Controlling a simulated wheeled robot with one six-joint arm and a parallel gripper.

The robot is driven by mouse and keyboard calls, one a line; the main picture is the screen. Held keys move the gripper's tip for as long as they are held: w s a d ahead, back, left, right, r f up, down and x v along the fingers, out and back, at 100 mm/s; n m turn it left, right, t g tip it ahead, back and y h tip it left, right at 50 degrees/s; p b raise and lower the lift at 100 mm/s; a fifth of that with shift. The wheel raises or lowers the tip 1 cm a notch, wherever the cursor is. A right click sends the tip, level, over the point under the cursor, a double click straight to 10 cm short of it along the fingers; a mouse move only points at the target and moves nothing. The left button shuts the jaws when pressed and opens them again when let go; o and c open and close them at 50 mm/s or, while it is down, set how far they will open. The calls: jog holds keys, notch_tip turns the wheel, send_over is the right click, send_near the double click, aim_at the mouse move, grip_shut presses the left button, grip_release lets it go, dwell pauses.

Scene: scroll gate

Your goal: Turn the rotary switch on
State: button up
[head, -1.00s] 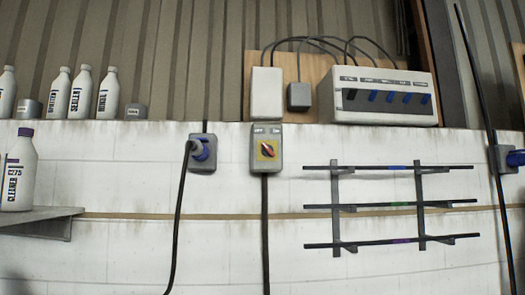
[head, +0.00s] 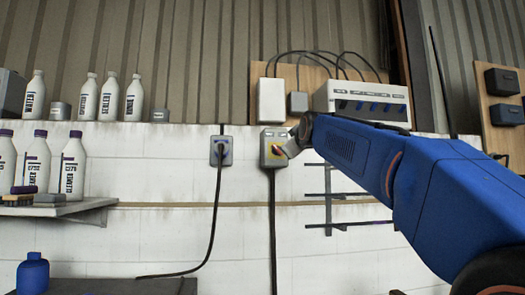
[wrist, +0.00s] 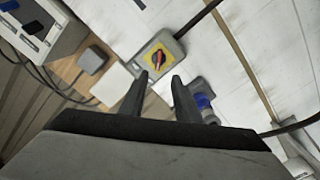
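The rotary switch (head: 267,152) is a grey wall box with a yellow plate and a red knob, partly covered by my gripper in the head view. In the wrist view the red knob (wrist: 158,58) shows clearly on its yellow plate, just beyond the fingertips. My gripper (wrist: 161,80) is open and empty, its two dark fingers apart and not around the knob. In the head view my gripper (head: 290,148) is at the right side of the switch. I cannot read the knob's setting now.
A blue plug in a wall socket (head: 221,151) is left of the switch, with a hanging cable. A white box (head: 271,100) and a breaker panel (head: 365,98) are above. A rack (head: 322,194) is partly behind my arm. Bottles (head: 73,165) stand on a shelf at left.

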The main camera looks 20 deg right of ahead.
send_near(279, 151)
jog(key=x, duration=0.9)
jog(key=shift+w+r, duration=0.1)
grip_shut()
